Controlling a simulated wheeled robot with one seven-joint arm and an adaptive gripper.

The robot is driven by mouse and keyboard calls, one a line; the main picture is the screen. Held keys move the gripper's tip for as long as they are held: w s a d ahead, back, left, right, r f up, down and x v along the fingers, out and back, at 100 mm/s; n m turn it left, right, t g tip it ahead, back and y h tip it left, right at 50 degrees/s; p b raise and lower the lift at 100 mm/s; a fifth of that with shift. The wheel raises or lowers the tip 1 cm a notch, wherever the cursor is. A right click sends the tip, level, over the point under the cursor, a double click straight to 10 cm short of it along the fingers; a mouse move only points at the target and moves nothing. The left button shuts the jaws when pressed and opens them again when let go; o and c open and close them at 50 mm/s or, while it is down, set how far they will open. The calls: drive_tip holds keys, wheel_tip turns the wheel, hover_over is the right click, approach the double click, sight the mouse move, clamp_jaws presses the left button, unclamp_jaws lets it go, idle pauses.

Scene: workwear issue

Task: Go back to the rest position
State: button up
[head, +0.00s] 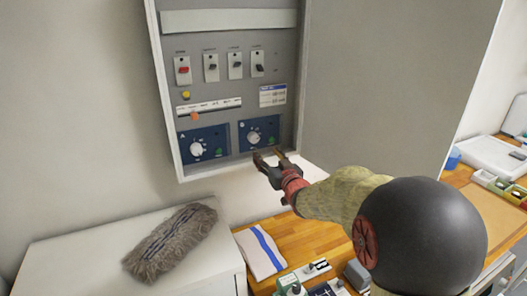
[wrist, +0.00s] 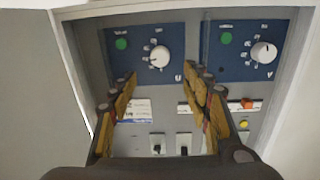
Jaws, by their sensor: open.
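My gripper (head: 268,155) is open and empty. In the head view its fingertips overlap the lower edge of the grey wall panel (head: 222,95), just below the right blue dial plate (head: 272,134). In the wrist view the panel appears upside down, and the two fingers of my gripper (wrist: 164,82) stand apart with nothing between them. A white knob (wrist: 160,57) shows beyond the fingertips, and a second white knob (wrist: 263,52) is to the right. I cannot tell whether the fingers touch the panel.
The panel carries several switches, including a red one (head: 183,69), and an orange slider (head: 195,116). A grey fluffy duster (head: 170,243) lies on a white cabinet (head: 75,262). A folded white cloth with a blue stripe (head: 260,250) lies on the wooden bench (head: 302,240).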

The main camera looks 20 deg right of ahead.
drive_tip(key=shift+s, duration=0.25)
idle(0.3)
drive_tip(key=s+d+f+m+g+h+b, duration=0.1)
drive_tip(key=s+f+g, duration=0.3)
drive_tip(key=s+f, duration=0.3)
drive_tip(key=s+d+f+g+h, duration=0.15)
drive_tip(key=s+f+g, duration=0.25)
drive_tip(key=f, duration=0.5)
drive_tip(key=s+a+f+g+y+b, duration=0.1)
drive_tip(key=s+a+f+b, duration=0.2)
drive_tip(key=s+a+b, duration=0.3)
drive_tip(key=s+a+f+n+g+y+b, duration=0.1)
drive_tip(key=s+a+f+b, duration=0.2)
drive_tip(key=s, duration=1)
drive_tip(key=s+a+f+g+y+b, duration=0.1)
drive_tip(key=s+a+f+g+b, duration=0.1)
drive_tip(key=s+a+b, duration=0.7)
drive_tip(key=shift+s+a+f+n, duration=0.25)
drive_tip(key=shift+s+f+n, duration=0.15)
drive_tip(key=shift+s+f, duration=0.25)
